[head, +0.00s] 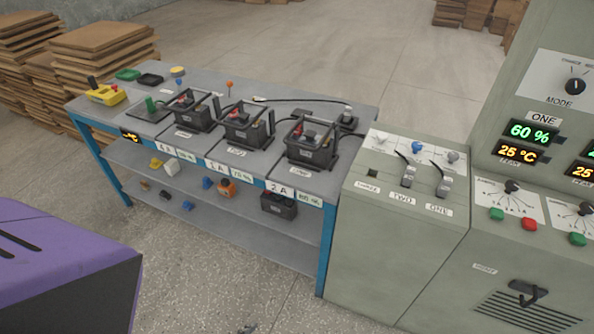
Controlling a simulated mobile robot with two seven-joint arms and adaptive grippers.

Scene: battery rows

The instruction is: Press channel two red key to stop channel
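A grey-green control cabinet (487,277) stands at the right. Its panel under the label ONE has a black knob (512,187), a green key (497,214) and a red key (529,224). A second panel is cut by the right picture edge. It shows a black knob (586,208) and a green key (579,239); no red key shows on it, as the rest lies outside the picture. Lit displays (533,132) above read 60 % and 25 °C; another pair is cut at the edge. Neither of my grippers is in view.
A lower cabinet section (387,240) carries plugs labelled TWO (407,177) and ONE (444,187). Left of it, a blue-legged bench (243,85) holds several black batteries (312,143). Cardboard stacks (100,60) stand behind.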

